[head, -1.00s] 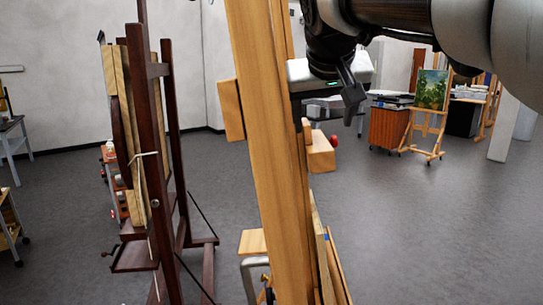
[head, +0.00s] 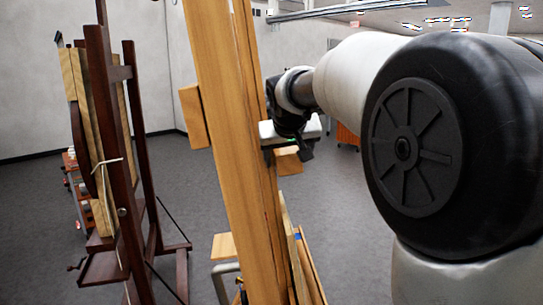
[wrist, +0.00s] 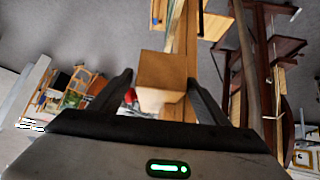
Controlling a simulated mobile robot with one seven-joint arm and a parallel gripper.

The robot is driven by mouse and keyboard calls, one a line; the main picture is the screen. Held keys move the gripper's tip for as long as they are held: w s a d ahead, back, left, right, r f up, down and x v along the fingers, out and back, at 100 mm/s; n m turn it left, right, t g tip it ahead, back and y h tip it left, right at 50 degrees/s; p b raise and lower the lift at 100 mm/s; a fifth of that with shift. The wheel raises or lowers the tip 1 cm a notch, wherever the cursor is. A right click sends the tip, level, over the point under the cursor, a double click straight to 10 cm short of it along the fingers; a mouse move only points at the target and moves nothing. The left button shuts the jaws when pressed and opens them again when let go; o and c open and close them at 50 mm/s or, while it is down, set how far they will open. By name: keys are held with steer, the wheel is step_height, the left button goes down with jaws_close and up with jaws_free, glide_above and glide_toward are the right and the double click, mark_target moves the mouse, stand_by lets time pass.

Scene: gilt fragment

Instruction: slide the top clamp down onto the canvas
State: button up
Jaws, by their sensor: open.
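The top clamp (head: 289,161) is a pale wooden block on the easel's tall light-wood mast (head: 228,130). In the wrist view the block (wrist: 162,72) lies between the two fingers, with a red knob (wrist: 130,96) at its left. My gripper (wrist: 158,78) is open, one finger on each side of the block; I cannot tell if either finger touches it. In the head view my gripper (head: 305,150) is beside the mast and hides part of the clamp. A canvas, seen edge-on (head: 299,262), appears low on the easel, below the clamp.
A dark wooden easel (head: 118,150) stands at the left in the head view. Another wooden block (head: 194,116) juts from the mast's left side. In the wrist view, furniture and a painting (wrist: 75,90) stand far off at the left. Grey floor is open between.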

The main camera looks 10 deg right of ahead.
steer(key=c, duration=1.5)
steer(key=f+b, duration=0.4)
steer(key=f, duration=0.1)
steer(key=d+f+b, duration=0.1)
steer(key=f+b, duration=0.3)
steer(key=f, duration=0.1)
steer(key=d+f+b, duration=0.1)
steer(key=f+b, duration=0.3)
steer(key=f, duration=0.2)
steer(key=shift+d, duration=0.15)
steer(key=shift+s+f+b, duration=0.15)
steer(key=shift+f+b, duration=0.25)
steer(key=shift+f, duration=0.1)
steer(key=o, duration=1.5)
steer(key=shift+d, duration=0.1)
steer(key=shift+r, duration=0.15)
